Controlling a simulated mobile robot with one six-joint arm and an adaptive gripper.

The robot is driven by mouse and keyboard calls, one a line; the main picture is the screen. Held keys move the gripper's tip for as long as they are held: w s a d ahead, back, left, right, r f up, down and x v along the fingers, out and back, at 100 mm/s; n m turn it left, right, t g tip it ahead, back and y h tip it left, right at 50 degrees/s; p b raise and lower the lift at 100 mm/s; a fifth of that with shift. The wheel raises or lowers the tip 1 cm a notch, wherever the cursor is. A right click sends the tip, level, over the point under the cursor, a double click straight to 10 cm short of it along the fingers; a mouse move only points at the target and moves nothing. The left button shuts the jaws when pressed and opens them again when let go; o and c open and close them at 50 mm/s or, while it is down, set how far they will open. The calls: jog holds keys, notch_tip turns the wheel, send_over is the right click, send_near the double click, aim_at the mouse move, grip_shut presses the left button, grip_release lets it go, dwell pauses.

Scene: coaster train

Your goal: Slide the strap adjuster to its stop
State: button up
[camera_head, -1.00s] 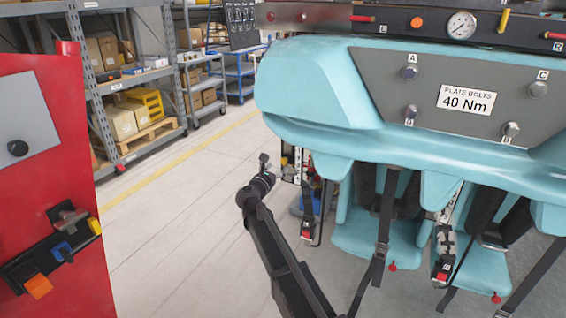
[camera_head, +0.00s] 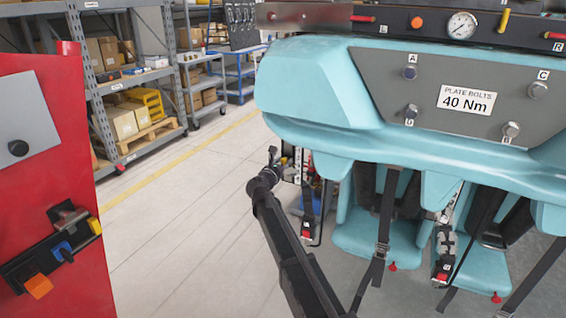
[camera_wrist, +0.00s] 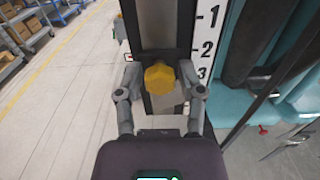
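In the wrist view a yellow knob (camera_wrist: 159,79) sits on a dark upright rail (camera_wrist: 160,25), beside a white scale (camera_wrist: 208,45) marked 1, 2 and 3. It sits near and a little below the 3. The knob looks like the handle of the strap adjuster. In the head view my gripper (camera_head: 275,156) is at the left end of the teal coaster car (camera_head: 320,85), and the knob is too small to make out.
Black straps with red buckles (camera_head: 307,234) hang below the car's teal shell, by the seats (camera_head: 375,240). A red cabinet (camera_head: 75,240) stands at the left. Shelves with boxes (camera_head: 125,120) stand behind. The floor (camera_head: 180,190) between them is clear.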

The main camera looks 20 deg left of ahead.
grip_shut()
notch_tip(320, 180, down, 3)
jog(key=b, duration=0.3)
jog(key=shift+r, duration=0.1)
jog(key=o, duration=0.6)
grip_release()
jog(key=shift+o, duration=0.2)
jog(key=s, duration=1.2)
jog(key=shift+a, duration=0.45)
